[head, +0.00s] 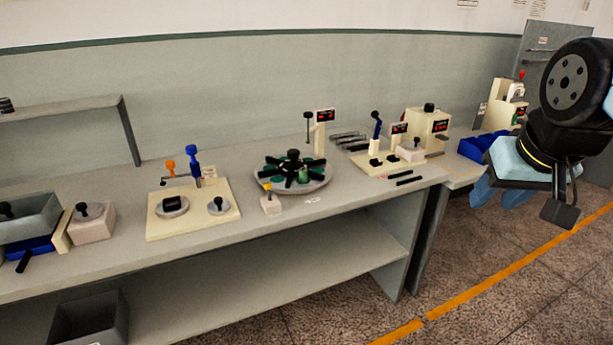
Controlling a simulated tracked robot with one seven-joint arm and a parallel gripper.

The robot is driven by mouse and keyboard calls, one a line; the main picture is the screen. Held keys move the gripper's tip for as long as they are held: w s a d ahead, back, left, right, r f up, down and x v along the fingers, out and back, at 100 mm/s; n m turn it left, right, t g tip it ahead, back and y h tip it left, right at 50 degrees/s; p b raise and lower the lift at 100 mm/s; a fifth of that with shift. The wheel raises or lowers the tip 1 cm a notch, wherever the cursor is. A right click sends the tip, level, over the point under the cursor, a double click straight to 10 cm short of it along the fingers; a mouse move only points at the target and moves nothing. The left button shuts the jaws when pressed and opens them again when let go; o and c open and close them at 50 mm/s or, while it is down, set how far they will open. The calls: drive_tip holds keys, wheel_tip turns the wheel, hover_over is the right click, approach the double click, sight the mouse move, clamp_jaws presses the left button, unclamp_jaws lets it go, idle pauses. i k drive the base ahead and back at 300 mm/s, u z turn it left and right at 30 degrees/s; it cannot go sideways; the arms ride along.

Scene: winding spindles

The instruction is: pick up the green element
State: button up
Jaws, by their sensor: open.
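A round grey turntable (322,186) stands on the bench near the middle of the head view. It carries a dark spoked rotor with a black knob at its centre. Small green elements show between the spokes, the clearest one (303,176) at the front. The spokes partly hide the others. My gripper (560,208) hangs at the right edge of the view, over the floor and far to the right of the turntable. It is open, and I see nothing in it. It is seen from the side, so its fingers partly overlap.
A cream plate (228,222) with two round holders lies left of the turntable. A small cream block (270,206) with a yellow top stands in front of it. A post with a display (320,140) rises behind. Blue bins (472,148) stand right. The floor before the bench is clear.

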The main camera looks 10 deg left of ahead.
sight(303, 171)
drive_tip(key=u, duration=0.05)
drive_tip(key=i, duration=0.9)
drive_tip(key=z, duration=0.05)
